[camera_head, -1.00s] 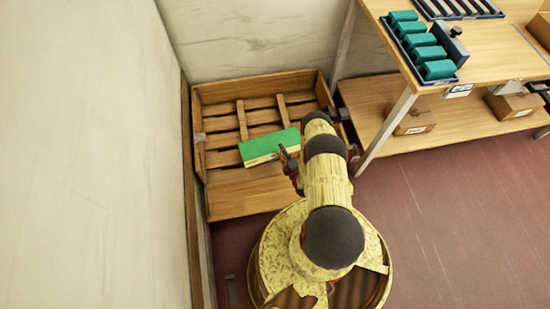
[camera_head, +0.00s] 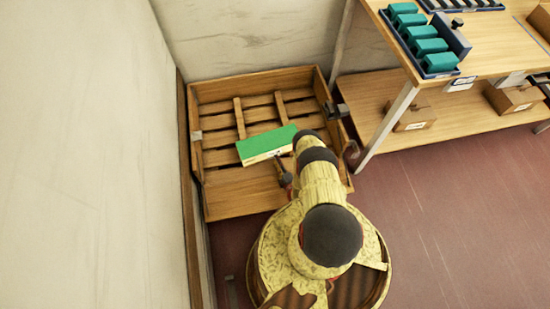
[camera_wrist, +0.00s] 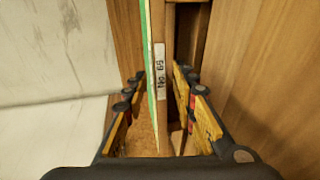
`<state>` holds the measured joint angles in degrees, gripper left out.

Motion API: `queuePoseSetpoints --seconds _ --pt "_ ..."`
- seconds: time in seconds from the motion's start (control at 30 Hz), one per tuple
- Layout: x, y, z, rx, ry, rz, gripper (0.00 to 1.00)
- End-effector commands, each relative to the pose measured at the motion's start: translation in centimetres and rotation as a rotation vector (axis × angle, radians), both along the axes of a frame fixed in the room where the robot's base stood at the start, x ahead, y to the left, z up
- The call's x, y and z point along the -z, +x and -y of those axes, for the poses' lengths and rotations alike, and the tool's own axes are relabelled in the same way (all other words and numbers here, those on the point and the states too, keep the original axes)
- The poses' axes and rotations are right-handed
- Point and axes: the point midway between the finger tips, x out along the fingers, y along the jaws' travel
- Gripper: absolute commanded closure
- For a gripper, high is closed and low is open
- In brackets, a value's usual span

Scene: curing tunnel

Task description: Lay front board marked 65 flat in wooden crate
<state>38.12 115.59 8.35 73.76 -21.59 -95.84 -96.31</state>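The front board marked 65 (camera_head: 267,144) is in the wooden crate (camera_head: 240,200), green face up and pale edge toward me. It appears to lie flat across the slats. In the wrist view the board (camera_wrist: 159,75) shows edge-on, with a white "No. 65" label on its pale edge. My gripper (camera_wrist: 160,88) is open, with one finger on each side of the board's line and visible gaps to it. In the head view one finger (camera_head: 284,178) shows just in front of the board's near edge; my arm hides the rest and the board's right end area.
Pale walls stand close behind and left of the crate. To the right is a wooden workbench (camera_head: 480,50) with teal blocks (camera_head: 424,47) in a blue tray, and cartons (camera_head: 415,118) on its lower shelf. Open red floor lies at the right.

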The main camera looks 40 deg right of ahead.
Motion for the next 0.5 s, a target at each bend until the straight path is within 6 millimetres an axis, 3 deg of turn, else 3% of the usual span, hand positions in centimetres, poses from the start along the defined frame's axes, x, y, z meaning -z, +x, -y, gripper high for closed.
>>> queuePoseSetpoints --seconds 0.2,0.5 --pt "0.4 2.4 0.6 -0.001 0.0 0.001 0.73" --pt "0.7 3.7 1.1 0.0 0.0 0.0 0.73"
